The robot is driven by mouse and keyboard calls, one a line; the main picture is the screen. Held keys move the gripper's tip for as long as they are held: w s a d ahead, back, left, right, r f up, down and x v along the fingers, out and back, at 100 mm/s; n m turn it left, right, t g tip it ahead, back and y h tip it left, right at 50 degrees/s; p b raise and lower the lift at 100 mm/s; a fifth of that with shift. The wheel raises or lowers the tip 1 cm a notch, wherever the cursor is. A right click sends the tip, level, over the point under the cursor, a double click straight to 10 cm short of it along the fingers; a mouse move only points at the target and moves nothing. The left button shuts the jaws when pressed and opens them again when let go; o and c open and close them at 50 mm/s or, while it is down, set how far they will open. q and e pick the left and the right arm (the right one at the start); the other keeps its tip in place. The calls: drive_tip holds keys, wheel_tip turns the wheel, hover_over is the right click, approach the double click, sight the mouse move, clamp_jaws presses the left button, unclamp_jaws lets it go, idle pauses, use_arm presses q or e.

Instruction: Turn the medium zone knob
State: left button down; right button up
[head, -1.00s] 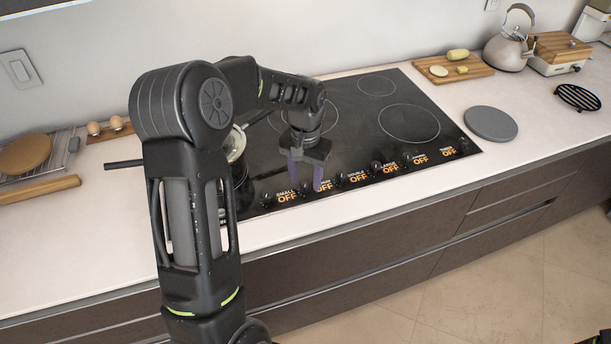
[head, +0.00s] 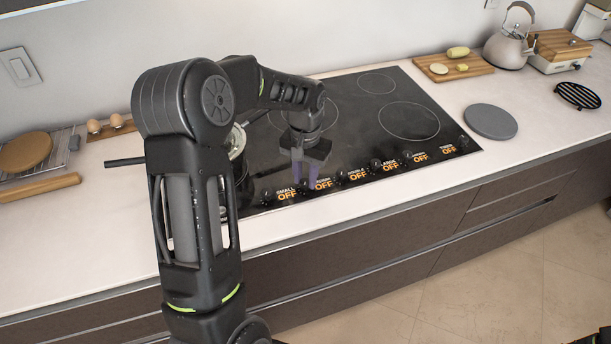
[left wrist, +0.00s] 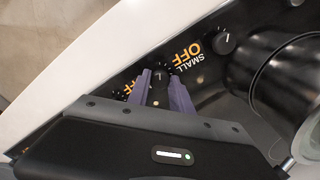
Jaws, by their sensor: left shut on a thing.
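The medium zone knob (left wrist: 159,73) is a small black dial on the front strip of the black cooktop, second from the left in the head view. My left gripper (head: 304,182) reaches down over it with its purple fingers on either side. It is shut on the knob, as the left wrist view (left wrist: 160,80) also shows. The orange OFF label (head: 323,183) beside the knob is lit. The small zone knob (left wrist: 226,39) is next to it, and its label also reads OFF.
The cooktop (head: 360,105) has more knobs along its front edge, all labelled OFF. A pot stands on its left side, partly hidden by my arm. A grey round disc (head: 491,122) and a cutting board (head: 468,73) lie to the right. The counter front is clear.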

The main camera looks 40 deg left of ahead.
use_arm(q)
drive_tip(key=shift+m, duration=0.5)
drive_tip(key=m+b, duration=0.1)
drive_tip(key=m, duration=0.3)
drive_tip(key=m+b, duration=0.1)
drive_tip(key=m, duration=0.5)
drive_tip(key=shift+m, duration=0.4)
drive_tip(key=m, duration=1.2)
drive_tip(key=shift+p, duration=0.3)
drive_tip(key=c, duration=1.1)
unclamp_jaws()
drive_tip(key=shift+c, duration=0.2)
